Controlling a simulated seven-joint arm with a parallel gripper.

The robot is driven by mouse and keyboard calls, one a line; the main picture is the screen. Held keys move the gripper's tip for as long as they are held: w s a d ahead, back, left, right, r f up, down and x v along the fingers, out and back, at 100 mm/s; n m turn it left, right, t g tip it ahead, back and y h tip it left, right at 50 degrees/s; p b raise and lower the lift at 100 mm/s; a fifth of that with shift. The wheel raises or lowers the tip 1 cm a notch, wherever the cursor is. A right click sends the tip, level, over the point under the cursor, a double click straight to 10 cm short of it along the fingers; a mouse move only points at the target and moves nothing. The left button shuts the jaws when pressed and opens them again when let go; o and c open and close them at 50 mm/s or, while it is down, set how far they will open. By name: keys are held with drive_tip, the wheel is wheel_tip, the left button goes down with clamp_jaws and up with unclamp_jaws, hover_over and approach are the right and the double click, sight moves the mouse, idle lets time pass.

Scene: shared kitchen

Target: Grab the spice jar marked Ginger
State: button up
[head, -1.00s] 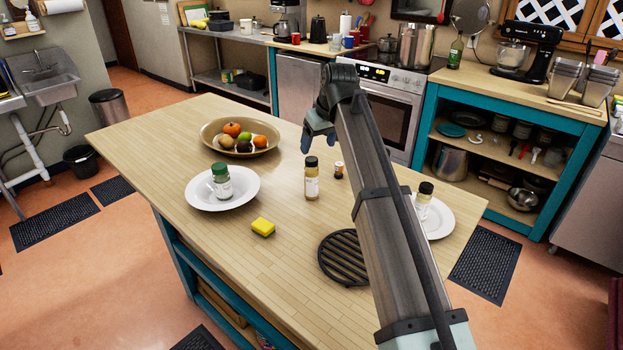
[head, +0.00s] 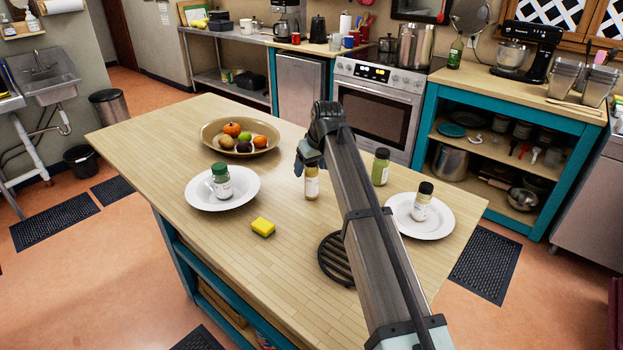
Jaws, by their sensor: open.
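Several spice jars are on the wooden island (head: 205,275); their labels are too small to read, so I cannot tell which is Ginger. A jar with pale yellow contents (head: 312,186) stands upright near the middle, its top covered by my gripper. My gripper (head: 299,168) is open, at or just in front of this jar's top; I cannot tell if it touches. A green-capped jar (head: 221,182) stands on the left white plate (head: 249,197). A black-capped jar (head: 421,203) stands on the right white plate (head: 446,222). A dark-capped jar with greenish contents (head: 380,168) stands behind my arm.
A fruit bowl (head: 209,139) sits at the back left of the island. A black round trivet (head: 332,262) is partly behind my arm. The front left of the island is clear.

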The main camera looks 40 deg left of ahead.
drive_tip(key=shift+w+a+f, duration=0.1)
drive_tip(key=shift+a+f, duration=0.1)
drive_tip(key=shift+f, duration=0.35)
drive_tip(key=c, duration=1.2)
